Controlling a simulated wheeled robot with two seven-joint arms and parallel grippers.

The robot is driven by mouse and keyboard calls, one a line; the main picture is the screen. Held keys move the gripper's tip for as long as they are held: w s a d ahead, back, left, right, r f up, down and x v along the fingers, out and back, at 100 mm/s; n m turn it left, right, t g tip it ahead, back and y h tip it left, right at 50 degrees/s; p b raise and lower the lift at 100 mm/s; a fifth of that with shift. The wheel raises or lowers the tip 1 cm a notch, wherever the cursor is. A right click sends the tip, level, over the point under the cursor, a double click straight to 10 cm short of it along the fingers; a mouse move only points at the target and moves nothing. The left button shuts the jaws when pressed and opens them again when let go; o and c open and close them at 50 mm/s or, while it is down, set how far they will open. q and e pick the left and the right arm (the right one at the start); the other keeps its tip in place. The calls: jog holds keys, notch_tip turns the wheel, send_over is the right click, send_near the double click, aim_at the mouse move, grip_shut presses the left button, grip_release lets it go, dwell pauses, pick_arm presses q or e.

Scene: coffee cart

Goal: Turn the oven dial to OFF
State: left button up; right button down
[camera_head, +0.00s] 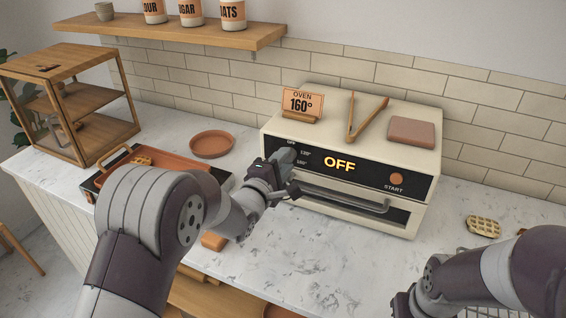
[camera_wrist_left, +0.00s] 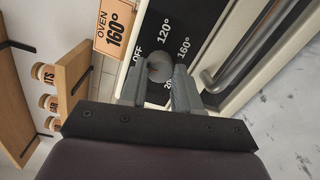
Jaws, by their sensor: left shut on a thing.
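The cream oven (camera_head: 350,222) stands on the counter against the tiled wall. Its black panel shows OFF in lit letters on the display (camera_head: 339,164). The grey dial (camera_head: 287,155) is at the left end of the panel, partly hidden by my left gripper (camera_head: 277,168). In the left wrist view the dial (camera_wrist_left: 160,68) sits between the two fingers of my left gripper (camera_wrist_left: 158,88), which is shut on it. Printed marks OFF, 120° and 160° surround the dial. My right gripper (camera_head: 404,303) is low at the right, cut off by the frame edge.
An OVEN 160° sign (camera_head: 302,104), wooden tongs (camera_head: 366,118) and a brown block (camera_head: 411,132) are on the oven top. The oven handle (camera_head: 345,200) juts out below the panel. A terracotta plate (camera_head: 211,144) and a tray (camera_head: 165,168) are at left, a waffle (camera_head: 483,226) at right.

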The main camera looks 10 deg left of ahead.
pick_arm(q)
jog(key=shift+f, duration=0.1)
jog(key=o, duration=1.1)
jog(key=shift+c, duration=0.2)
jog(key=shift+s+a, duration=0.1)
pick_arm(e)
jog(key=shift+f+b, duration=0.7)
pick_arm(q)
jog(key=v, duration=1.2)
jog(key=shift+s, duration=0.25)
